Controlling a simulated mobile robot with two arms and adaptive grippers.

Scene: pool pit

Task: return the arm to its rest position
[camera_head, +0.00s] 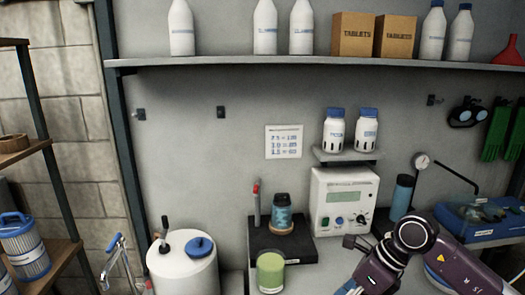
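My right arm (460,272) comes in from the lower right, purple and black. It bends at a round joint in front of the bench, right of centre. Its end part (380,272) points down and left toward the bottom edge of the head view. I cannot make out the fingertips or whether they hold anything. My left arm and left gripper are not in view.
Close by stand a white meter box (342,200), a green cup (270,272), a dark blue bottle (402,197), a black stand (262,240) and a blue case (475,225). A white drum (182,268) is left. A loaded shelf (220,66) runs above.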

